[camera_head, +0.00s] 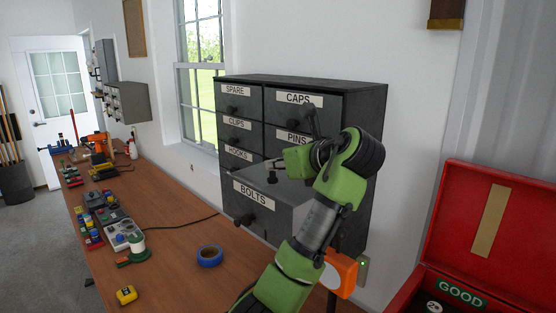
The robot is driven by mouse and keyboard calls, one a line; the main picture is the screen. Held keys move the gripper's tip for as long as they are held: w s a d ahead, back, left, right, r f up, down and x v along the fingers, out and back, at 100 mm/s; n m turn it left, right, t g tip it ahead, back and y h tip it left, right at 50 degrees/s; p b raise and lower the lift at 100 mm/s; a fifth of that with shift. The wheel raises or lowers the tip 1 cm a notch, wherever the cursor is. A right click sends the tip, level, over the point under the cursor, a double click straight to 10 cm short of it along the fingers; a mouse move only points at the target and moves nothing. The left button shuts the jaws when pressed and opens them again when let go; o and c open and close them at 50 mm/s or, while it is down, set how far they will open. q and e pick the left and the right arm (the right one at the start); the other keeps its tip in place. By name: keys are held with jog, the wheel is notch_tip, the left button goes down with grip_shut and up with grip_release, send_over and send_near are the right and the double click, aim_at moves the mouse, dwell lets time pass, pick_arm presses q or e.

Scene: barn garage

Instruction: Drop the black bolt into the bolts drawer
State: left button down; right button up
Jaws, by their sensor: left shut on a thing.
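The bolts drawer (262,212), labelled BOLTS, is pulled out at the bottom of the dark grey cabinet. My left gripper (276,165) is over the open drawer, pointing left, with its green arm coming up from the bottom of the view. It is shut on a small dark thing, which looks like the black bolt (272,178), just above the drawer's opening. The drawer's inside is largely hidden by its front and my arm. My right gripper is out of view.
Closed drawers marked SPARE, CLIPS, HOOKS, CAPS and PINS sit above on the cabinet (362,95). Blue tape (210,255) and a yellow item (126,295) lie on the wooden bench (175,240). An open red box (480,235) stands at right.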

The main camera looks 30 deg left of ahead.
pick_arm(q)
jog(key=shift+s+d, duration=0.1)
jog(key=shift+d, duration=0.05)
jog(key=c, duration=2.3)
grip_release()
jog(key=shift+r, duration=0.1)
jog(key=shift+o, duration=1.4)
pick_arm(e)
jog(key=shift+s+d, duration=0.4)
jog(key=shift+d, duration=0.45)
pick_arm(q)
jog(key=v, duration=1.2)
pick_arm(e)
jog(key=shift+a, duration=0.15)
